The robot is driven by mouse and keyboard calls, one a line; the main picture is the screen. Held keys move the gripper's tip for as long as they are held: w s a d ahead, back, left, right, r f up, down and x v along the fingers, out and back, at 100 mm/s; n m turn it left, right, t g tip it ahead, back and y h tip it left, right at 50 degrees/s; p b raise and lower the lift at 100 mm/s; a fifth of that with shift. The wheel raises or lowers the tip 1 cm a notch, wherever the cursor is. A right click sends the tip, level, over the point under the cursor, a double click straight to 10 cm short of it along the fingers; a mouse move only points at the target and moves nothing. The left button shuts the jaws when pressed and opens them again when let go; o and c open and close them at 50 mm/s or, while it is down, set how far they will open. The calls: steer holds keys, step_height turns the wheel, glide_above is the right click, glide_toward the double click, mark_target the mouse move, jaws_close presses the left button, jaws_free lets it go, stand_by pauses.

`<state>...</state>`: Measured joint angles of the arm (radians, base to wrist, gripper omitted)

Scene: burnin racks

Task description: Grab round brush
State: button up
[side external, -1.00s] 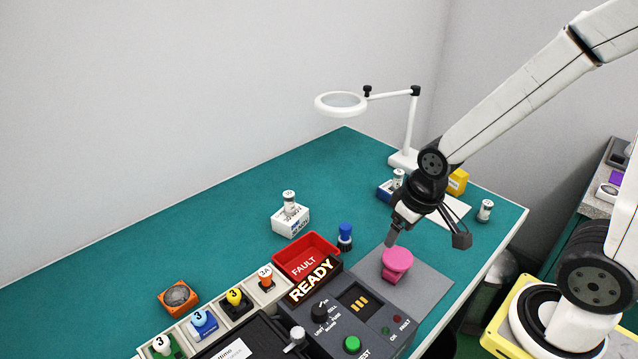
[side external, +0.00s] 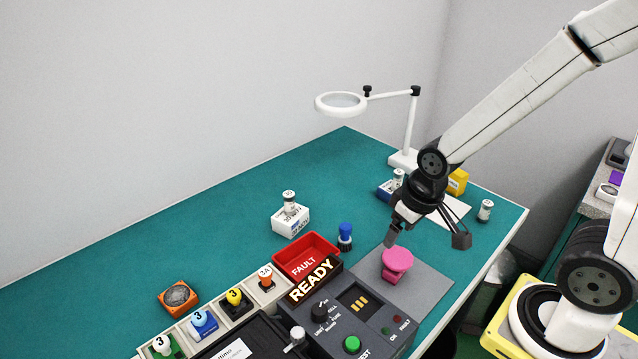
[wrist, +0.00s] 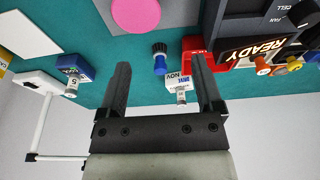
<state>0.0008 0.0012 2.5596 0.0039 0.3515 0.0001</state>
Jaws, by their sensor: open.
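The likely round brush (side external: 345,236), a small upright piece with a blue top and dark lower part, stands on the green table beside the red bin. It also shows in the wrist view (wrist: 160,58), between and beyond the fingers, with its blue and black parts visible. My gripper (side external: 391,238) points down near the pink round-topped piece, to the right of the brush in the side view. In the wrist view my gripper (wrist: 159,66) has its two dark fingers wide apart with nothing held. The brush is apart from both fingers.
The red FAULT bin (side external: 306,256) and READY tester (side external: 350,312) lie close to the brush. A pink piece (side external: 397,261) sits on a grey mat (side external: 430,285). A white box with a vial (side external: 291,219) stands behind. A magnifier lamp (side external: 411,130) is at the back. The far-left table is clear.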

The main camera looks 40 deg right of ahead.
steer(key=s+f+m+g, duration=0.1)
steer(key=f+m, duration=0.1)
steer(key=m, duration=0.1)
steer(key=m+t+y, duration=0.8)
steer(key=m+y, duration=0.1)
steer(key=m, duration=1.5)
glide_toward(348, 226)
steer(key=a, duration=0.2)
steer(key=w+a+f, duration=0.1)
steer(key=shift+w+d+f+m+t+h, duration=0.1)
steer(key=shift+w+d+m+t+h, duration=0.15)
steer(key=shift+d+m+t, duration=0.3)
steer(key=shift+x, duration=1.35)
steer(key=shift+a, duration=0.2)
steer(key=shift+x, duration=2.45)
steer(key=shift+f, duration=0.15)
